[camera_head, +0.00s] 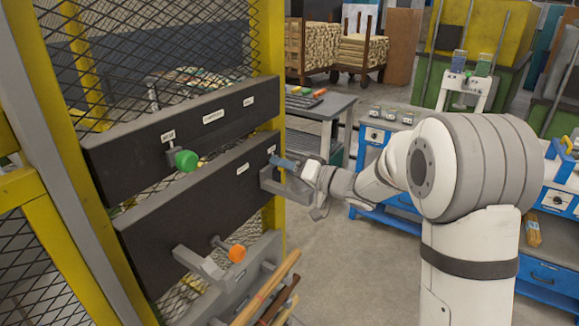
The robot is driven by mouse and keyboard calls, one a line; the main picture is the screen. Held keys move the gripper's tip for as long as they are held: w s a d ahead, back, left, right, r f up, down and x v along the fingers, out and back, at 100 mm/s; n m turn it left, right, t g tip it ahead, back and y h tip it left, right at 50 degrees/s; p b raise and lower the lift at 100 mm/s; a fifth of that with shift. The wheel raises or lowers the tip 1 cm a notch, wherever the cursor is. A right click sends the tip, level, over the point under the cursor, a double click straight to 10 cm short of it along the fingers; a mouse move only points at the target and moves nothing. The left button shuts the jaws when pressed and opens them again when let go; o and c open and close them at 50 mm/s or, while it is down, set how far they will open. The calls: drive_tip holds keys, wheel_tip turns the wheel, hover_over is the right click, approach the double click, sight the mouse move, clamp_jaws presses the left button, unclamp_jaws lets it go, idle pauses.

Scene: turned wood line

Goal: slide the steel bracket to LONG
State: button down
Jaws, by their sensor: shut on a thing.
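A grey steel bracket (288,187) juts out from the right end of the lower dark board (180,225). A blue piece (284,162) shows just above it. My gripper (304,173) is at this bracket, reaching in from the right, and is shut on it. The fingers are small and partly hidden, so the exact place of the grip is unclear. White labels sit on the lower board beside the bracket (243,168) and near its right end (271,149); their words are too small to read.
A similar grey bracket (200,262) with an orange knob (237,253) sits lower left. A green knob (187,160) stands out from the upper board (120,160). Wooden rods (265,290) lie below. A yellow post (268,60) rises behind the boards. Open floor (350,270) lies right.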

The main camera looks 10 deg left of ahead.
drive_tip(key=shift+w+d+r, duration=0.15)
drive_tip(key=shift+w+d, duration=0.05)
drive_tip(key=c, duration=1.1)
unclamp_jaws()
drive_tip(key=shift+d, duration=0.1)
drive_tip(key=shift+o, duration=0.2)
drive_tip(key=shift+s+a, duration=0.1)
drive_tip(key=shift+a, duration=0.15)
drive_tip(key=b+v, duration=0.1)
drive_tip(key=v, duration=0.6)
drive_tip(key=shift+s+d, duration=0.2)
drive_tip(key=shift+d, duration=0.15)
